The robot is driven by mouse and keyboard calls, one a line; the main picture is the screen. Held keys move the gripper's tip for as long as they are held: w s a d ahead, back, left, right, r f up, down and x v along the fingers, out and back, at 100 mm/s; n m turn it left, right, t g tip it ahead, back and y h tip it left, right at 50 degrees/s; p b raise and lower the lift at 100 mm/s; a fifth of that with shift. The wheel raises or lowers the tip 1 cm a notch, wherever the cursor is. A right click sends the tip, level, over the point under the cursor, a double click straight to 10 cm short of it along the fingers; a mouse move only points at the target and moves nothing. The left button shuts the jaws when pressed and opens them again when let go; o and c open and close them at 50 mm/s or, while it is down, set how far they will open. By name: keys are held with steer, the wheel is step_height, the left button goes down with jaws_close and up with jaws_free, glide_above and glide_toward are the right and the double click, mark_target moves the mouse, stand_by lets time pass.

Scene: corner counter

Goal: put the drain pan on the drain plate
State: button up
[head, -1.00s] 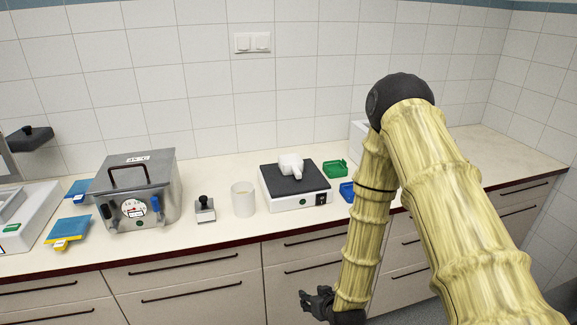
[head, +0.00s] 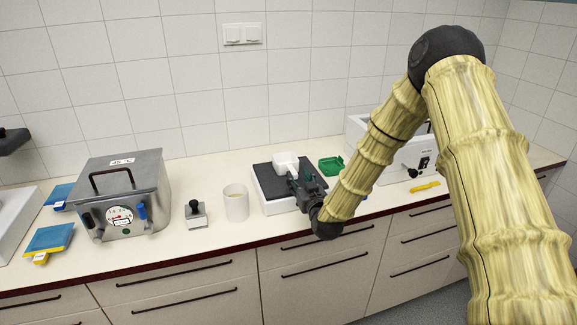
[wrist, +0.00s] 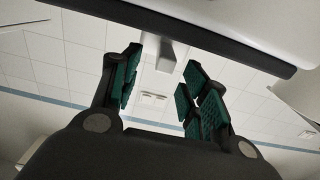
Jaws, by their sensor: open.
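A small white pan-like vessel (head: 285,159), which I take to be the drain pan, rests on a black plate (head: 266,179) on a white bench device. Which thing is the drain plate I cannot tell for sure. My gripper (head: 299,181) is open, low at the device's front right, close to the vessel. In the wrist view the fingers (wrist: 158,80) are spread, with a pale handle-like part (wrist: 166,56) just beyond and between their tips, beside the dark plate edge (wrist: 200,36). It appears not gripped. My gripper hides the device's front right.
A green tray (head: 331,165) lies right of the device. A white beaker (head: 236,204), a black-knobbed block (head: 196,215) and a steel bath (head: 125,195) stand to the left. A white machine (head: 400,155) and yellow item (head: 425,187) are at right.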

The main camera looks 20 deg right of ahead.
mark_target(289, 165)
steer(key=shift+w, duration=0.45)
steer(key=shift+w+a+r+p, duration=0.1)
steer(key=shift+w+r+p, duration=0.05)
steer(key=shift+w+p, duration=0.4)
steer(key=shift+w+a+f+p, duration=0.15)
steer(key=shift+w+p, duration=0.3)
steer(key=shift+w, duration=0.6)
steer(key=shift+w+a+f+p, duration=0.1)
steer(key=shift+w+p, duration=0.35)
steer(key=shift+w, duration=0.55)
steer(key=shift+c, duration=0.4)
jaws_close()
